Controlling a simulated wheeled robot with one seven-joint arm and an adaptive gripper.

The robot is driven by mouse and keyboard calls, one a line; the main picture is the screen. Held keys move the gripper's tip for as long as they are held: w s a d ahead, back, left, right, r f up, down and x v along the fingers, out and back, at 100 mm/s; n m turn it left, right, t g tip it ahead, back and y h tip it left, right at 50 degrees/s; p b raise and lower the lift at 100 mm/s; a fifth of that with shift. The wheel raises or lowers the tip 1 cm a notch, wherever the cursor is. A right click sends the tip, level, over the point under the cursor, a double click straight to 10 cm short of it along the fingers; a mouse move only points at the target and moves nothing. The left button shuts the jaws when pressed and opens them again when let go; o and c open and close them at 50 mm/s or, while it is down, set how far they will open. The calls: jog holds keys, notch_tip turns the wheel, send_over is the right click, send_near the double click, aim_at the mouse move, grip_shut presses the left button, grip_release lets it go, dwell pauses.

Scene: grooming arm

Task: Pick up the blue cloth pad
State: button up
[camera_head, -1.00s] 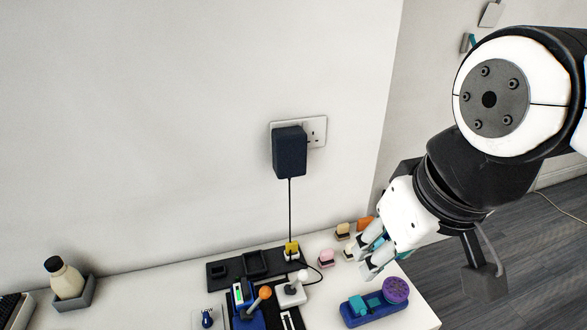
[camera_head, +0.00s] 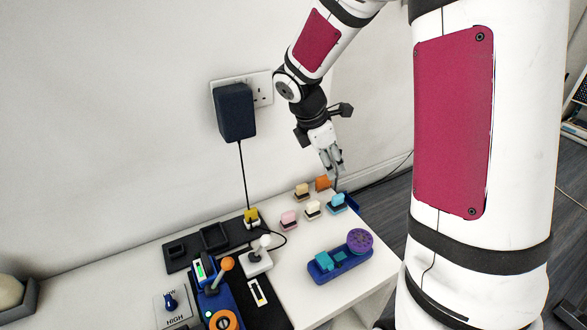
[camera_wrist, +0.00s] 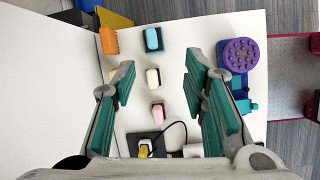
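The blue pad (camera_head: 337,202) sits on a dark base at the far right corner of the white table, among several similar small pads. In the wrist view the blue pad (camera_wrist: 153,40) lies ahead of the space between my fingertips. My gripper (camera_head: 335,172) points down above the table's back right corner, higher than the blue pad and apart from it.
Close by are an orange piece (camera_head: 322,183), a yellowish pad (camera_head: 302,191), a cream pad (camera_head: 313,209) and a pink pad (camera_head: 288,219). A blue holder with a purple disc (camera_head: 360,241) stands to the front right. A black cable (camera_head: 242,175) hangs by the wall.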

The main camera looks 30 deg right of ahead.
jog(key=n, duration=0.2)
send_near(338, 196)
jog(key=b+x, duration=0.2)
jog(key=x, duration=0.8)
jog(key=shift+d+f, duration=0.1)
jog(key=shift+d, duration=0.05)
grip_shut()
